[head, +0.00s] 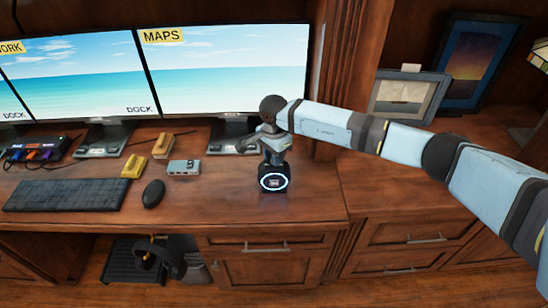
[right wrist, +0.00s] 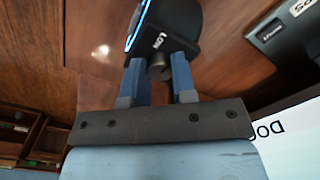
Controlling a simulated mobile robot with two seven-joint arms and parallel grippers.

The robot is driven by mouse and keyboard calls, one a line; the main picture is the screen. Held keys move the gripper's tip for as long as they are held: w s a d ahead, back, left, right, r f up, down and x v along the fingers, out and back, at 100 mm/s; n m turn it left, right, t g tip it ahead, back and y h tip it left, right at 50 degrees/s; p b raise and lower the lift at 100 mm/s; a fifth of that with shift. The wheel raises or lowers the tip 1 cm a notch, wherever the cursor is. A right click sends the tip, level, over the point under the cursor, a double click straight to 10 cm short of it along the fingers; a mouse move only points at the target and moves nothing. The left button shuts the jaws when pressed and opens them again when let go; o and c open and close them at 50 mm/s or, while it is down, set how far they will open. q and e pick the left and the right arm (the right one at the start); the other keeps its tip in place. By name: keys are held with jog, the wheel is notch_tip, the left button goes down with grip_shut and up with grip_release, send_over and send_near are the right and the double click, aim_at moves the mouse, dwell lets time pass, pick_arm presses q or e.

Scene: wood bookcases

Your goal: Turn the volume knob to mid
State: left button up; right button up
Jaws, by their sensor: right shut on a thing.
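The volume knob (right wrist: 159,68) is a small dark cylinder on a black rounded device (head: 264,169) with a glowing blue-white ring, standing on the desk near its front right. A white label that seems to read "LOW" shows on the device (right wrist: 180,25) in the right wrist view. My right gripper (head: 273,157) reaches down onto the top of the device. In the right wrist view its two blue fingers (right wrist: 158,72) are shut on the knob, one on each side. In the head view the gripper hides the knob. My left gripper is not in view.
Monitors (head: 235,75) stand behind the device. A small grey box (head: 183,167), a mouse (head: 153,194), yellow blocks (head: 133,166) and a keyboard (head: 68,195) lie to the left. Framed pictures (head: 408,97) stand at the right. The desk right of the device is clear.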

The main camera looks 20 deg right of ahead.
jog(key=m, duration=0.3)
jog(key=shift+f+b, duration=0.1)
jog(key=shift+b, duration=0.3)
jog(key=m, duration=0.2)
jog(key=shift+m+b, duration=0.3)
jog(key=m, duration=0.2)
jog(key=shift+m, duration=0.4)
jog(key=m, duration=0.4)
jog(key=shift+b, duration=0.3)
jog(key=shift+m, duration=2.2)
jog(key=o, duration=0.9)
jog(key=shift+o, duration=0.2)
